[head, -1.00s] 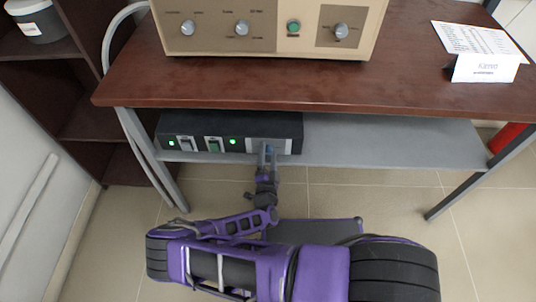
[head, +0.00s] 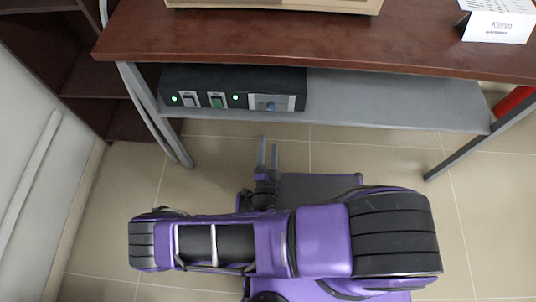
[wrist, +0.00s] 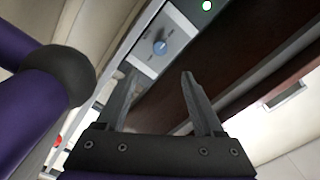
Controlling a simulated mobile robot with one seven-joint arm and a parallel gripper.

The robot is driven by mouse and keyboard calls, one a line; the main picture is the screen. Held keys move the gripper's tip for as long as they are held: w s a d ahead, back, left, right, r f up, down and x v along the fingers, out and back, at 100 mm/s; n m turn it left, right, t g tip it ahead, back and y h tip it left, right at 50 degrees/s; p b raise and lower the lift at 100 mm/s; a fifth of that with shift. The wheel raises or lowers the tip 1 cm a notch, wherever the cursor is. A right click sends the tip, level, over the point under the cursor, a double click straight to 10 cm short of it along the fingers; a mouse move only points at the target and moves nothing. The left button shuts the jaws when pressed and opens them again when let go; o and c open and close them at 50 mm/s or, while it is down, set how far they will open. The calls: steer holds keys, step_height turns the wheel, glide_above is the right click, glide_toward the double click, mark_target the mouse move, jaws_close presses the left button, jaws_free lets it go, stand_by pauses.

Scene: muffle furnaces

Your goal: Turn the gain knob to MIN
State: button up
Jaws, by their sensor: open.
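The gain knob is a small blue knob (head: 270,106) on a light grey panel at the right end of a black box (head: 235,82) on the lower shelf. In the wrist view the knob (wrist: 160,47) shows whole beyond my fingers, with small marks around it too blurred to read. I cannot tell which mark its pointer faces. My gripper (head: 268,150) is in front of the box and apart from the knob. In the wrist view my gripper (wrist: 160,80) is open, with nothing between its fingers.
The black box has two switches and two small lamps left of the knob panel. The brown tabletop (head: 330,40) overhangs the grey shelf (head: 390,105). A table leg (head: 155,115) stands at the left. The shelf right of the box is clear.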

steer(key=shift+s, duration=1.55)
